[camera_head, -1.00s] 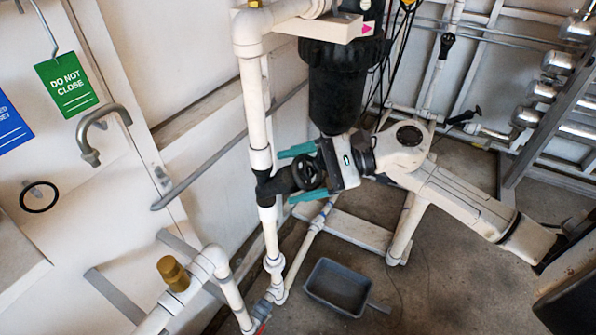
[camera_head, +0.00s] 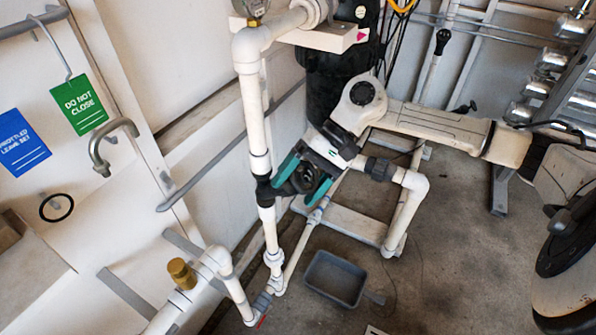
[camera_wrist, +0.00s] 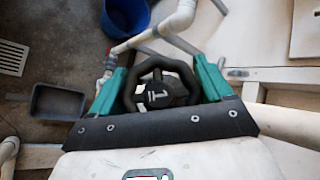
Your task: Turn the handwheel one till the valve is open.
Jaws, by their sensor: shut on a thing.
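The black handwheel (camera_head: 303,179) sits on a black valve body (camera_head: 266,190) in the white upright pipe. In the wrist view the handwheel (camera_wrist: 160,90) fills the space between the fingers, its spokes and a pale mark on its hub showing. My gripper (camera_head: 300,177) has teal fingers, one on each side of the wheel, shut on its rim. In the wrist view my gripper (camera_wrist: 160,88) shows both fingers against the rim's left and right sides. Whether the valve is open cannot be told from these views.
A green "DO NOT CLOSE" tag (camera_head: 79,105) and a blue tag (camera_head: 22,143) hang at the left. A grey tray (camera_head: 336,278) lies on the floor. A black tank (camera_head: 330,85) stands behind my wrist. A blue bucket (camera_wrist: 127,16) shows in the wrist view.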

